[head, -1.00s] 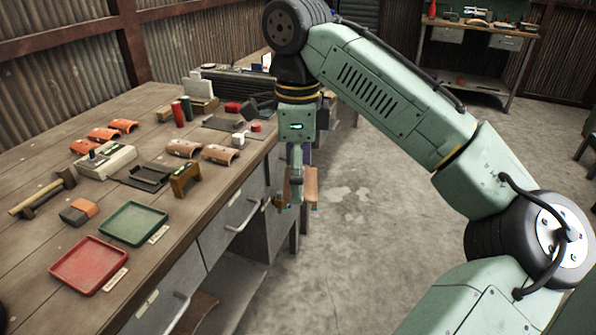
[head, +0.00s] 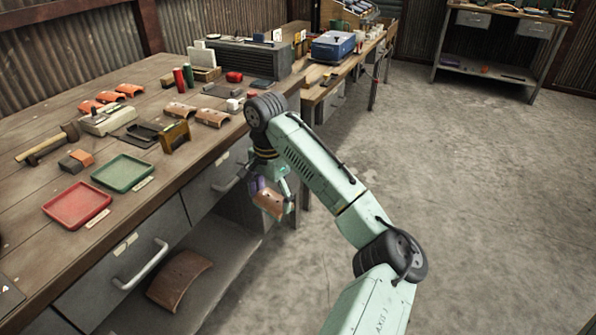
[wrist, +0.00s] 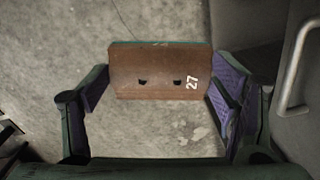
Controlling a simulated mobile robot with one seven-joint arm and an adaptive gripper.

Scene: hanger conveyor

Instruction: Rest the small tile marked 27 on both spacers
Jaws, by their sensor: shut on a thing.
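The small brown tile marked 27 (wrist: 160,70) is held between the fingers of my gripper (wrist: 158,95); the white number is at its right end and two dark holes show in its face. In the head view the tile (head: 268,201) hangs tilted in my gripper (head: 266,192), in front of the workbench drawers and below the bench top. Bare floor shows behind it in the wrist view. I cannot tell for sure which items are the spacers; small orange and grey blocks (head: 75,160) lie side by side on the bench.
The bench (head: 160,205) carries a green tray (head: 123,173), a red tray (head: 77,205), a hammer (head: 48,144), a brown stand (head: 174,137) and several curved tiles (head: 211,117). A drawer handle (wrist: 294,75) is close at the right. A larger curved tile (head: 180,280) lies on the lower shelf.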

